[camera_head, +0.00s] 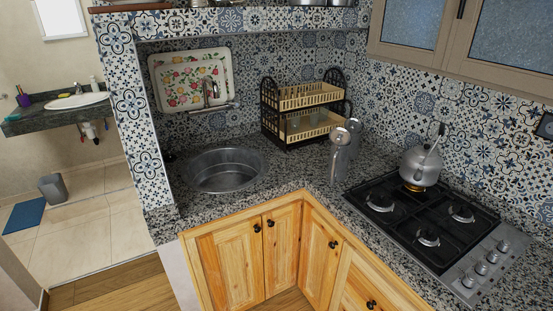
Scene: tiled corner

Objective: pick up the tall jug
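Two tall, slim, silvery vessels stand close together on the granite counter in the corner, between the dish rack and the stove. The nearer tall vessel (338,160) has a rounded top and partly covers the lower part of the farther tall vessel (354,135). Either could be the tall jug; I cannot tell which, and no handle is clear. Both look upright. Neither of my grippers is in view, and nothing is touching the vessels.
A black two-tier dish rack (268,112) stands behind and left of the vessels. A kettle (421,166) sits on the black gas stove (405,222) to the right. A round sink (226,171) is left. Granite counter (300,172) in front of the rack is clear.

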